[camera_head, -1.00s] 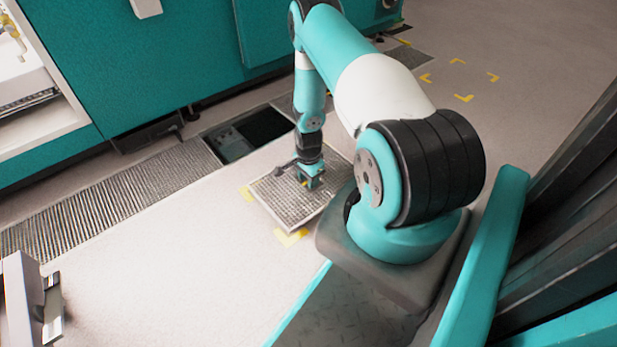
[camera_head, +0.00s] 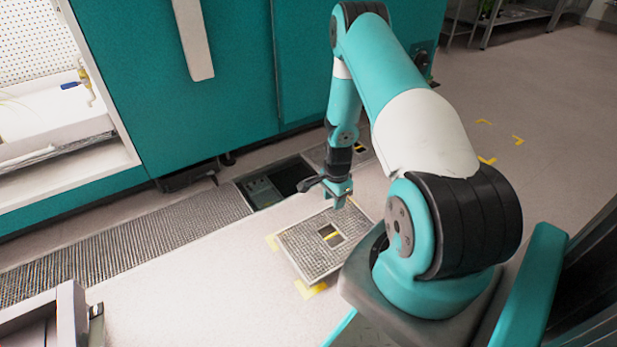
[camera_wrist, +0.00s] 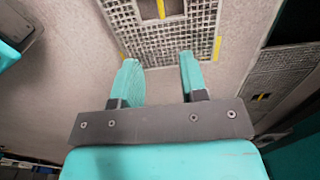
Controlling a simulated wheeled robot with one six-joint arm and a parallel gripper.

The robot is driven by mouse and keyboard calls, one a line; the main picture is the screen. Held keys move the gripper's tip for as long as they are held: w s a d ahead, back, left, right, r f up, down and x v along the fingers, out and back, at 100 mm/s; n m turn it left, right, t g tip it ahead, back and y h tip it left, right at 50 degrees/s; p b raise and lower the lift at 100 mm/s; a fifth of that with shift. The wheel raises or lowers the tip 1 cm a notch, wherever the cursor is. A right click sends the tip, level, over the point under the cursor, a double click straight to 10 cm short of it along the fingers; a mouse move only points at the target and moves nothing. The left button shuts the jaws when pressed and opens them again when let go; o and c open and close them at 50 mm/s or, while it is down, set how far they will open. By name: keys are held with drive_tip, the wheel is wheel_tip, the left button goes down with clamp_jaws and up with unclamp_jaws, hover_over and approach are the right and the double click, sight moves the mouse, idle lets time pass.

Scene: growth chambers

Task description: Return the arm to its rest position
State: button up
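My gripper (camera_head: 340,197) hangs at the end of my teal and white arm, above the far part of a loose floor grate. In the wrist view my gripper (camera_wrist: 160,80) has its two teal fingers apart with nothing between them. The grate (camera_head: 293,250) lies flat on the floor between yellow corner marks. It has a small rectangular opening with a yellow strip in it. In the wrist view the grate (camera_wrist: 190,40) lies beyond the fingertips, apart from them.
An open floor pit (camera_head: 285,183) lies behind the grate, in line with a long floor grating (camera_head: 150,235). Teal cabinets (camera_head: 235,95) stand at the back. A grey-white box-like object (camera_head: 50,315) stands at the lower left. Open floor (camera_head: 540,90) lies to the right.

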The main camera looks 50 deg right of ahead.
drive_tip(key=w+a+r+n+y+p, duration=0.15)
drive_tip(key=a+r+n, duration=0.25)
drive_tip(key=a+r, duration=0.45)
drive_tip(key=w+a+r+n+t+p, duration=0.15)
drive_tip(key=a+r+n, duration=0.35)
drive_tip(key=r, duration=0.7)
drive_tip(key=w+a+r+n+y+p, duration=0.1)
drive_tip(key=w+a+r+n+p, duration=0.15)
drive_tip(key=a+r, duration=0.65)
drive_tip(key=s+a+r+n+g+y+p, duration=0.1)
drive_tip(key=s+a+r+n+p, duration=0.2)
drive_tip(key=s+a+r+n, duration=0.65)
drive_tip(key=s+a+r+n+g+y+p, duration=0.1)
drive_tip(key=s+a+r+n+p, duration=0.2)
drive_tip(key=s+a+r+n, duration=0.65)
drive_tip(key=s+d+r+m+p, duration=0.1)
drive_tip(key=r+p, duration=1.7)
drive_tip(key=r, duration=0.2)
drive_tip(key=d+r+m+p, duration=0.2)
drive_tip(key=r+p, duration=1.6)
drive_tip(key=r, duration=0.1)
drive_tip(key=shift+s+r, duration=0.35)
